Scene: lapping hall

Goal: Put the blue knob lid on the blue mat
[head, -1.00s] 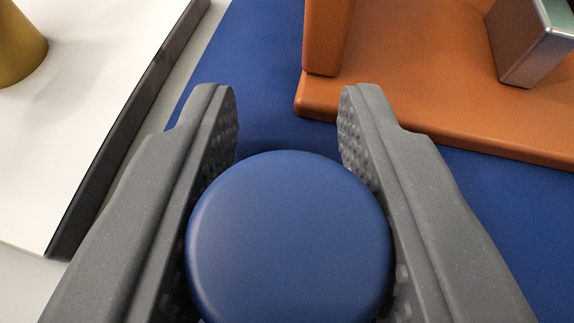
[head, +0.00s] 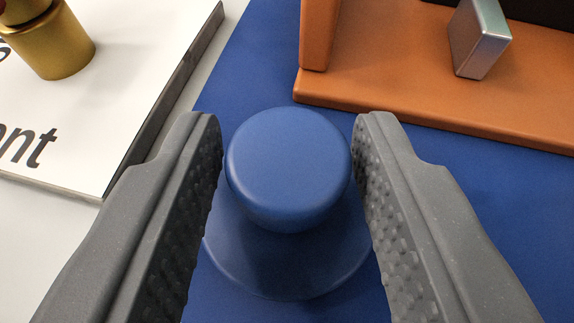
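The blue knob lid (head: 288,170) has a round knob on top of a wider disc-shaped base. It sits upright on the blue mat (head: 225,92), in the lower middle of the head view. My gripper (head: 288,125) is open, with one grey ribbed finger on each side of the knob. A narrow gap shows between each finger and the knob. The fingers hide parts of the mat at both sides.
An orange stand (head: 430,105) with an upright post and a metal block (head: 480,40) is on the mat behind the lid. At left, a white book or board (head: 110,120) with dark print holds a gold cylindrical object (head: 55,45). Bare mat shows right of the lid.

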